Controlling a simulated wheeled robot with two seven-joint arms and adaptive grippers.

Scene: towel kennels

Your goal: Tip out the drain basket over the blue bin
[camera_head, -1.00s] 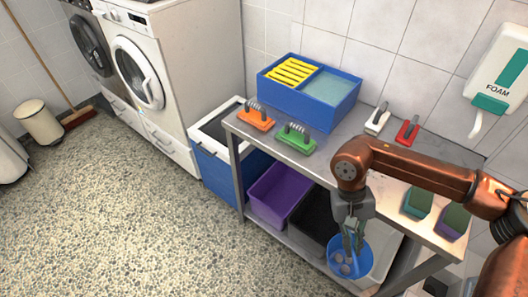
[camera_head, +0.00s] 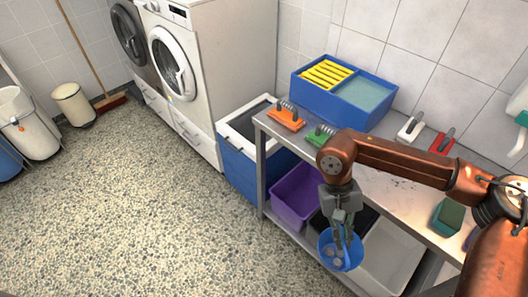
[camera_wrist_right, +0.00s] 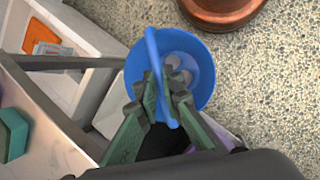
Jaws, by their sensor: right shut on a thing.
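The drain basket (camera_head: 355,256) is a small round blue bucket with a thin blue handle and several pale round pieces inside. My right gripper (camera_head: 342,226) is shut on its handle, and the basket hangs below it, roughly upright, in front of the table. The right wrist view shows the gripper's fingers (camera_wrist_right: 168,97) on the handle above the basket (camera_wrist_right: 205,78). A blue bin with a white rim (camera_head: 238,172) stands left of the table, its dark top visible. Another blue container (camera_head: 8,163) is cut off at the left edge. My left gripper is out of view.
The metal table (camera_head: 400,200) carries a blue two-part box (camera_head: 340,108) and several brushes. A purple crate (camera_head: 292,205) and a black tray sit on its lower shelf. Washing machines (camera_head: 175,65) stand behind. A whitish bin (camera_head: 28,125) stands far left. The speckled floor is open.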

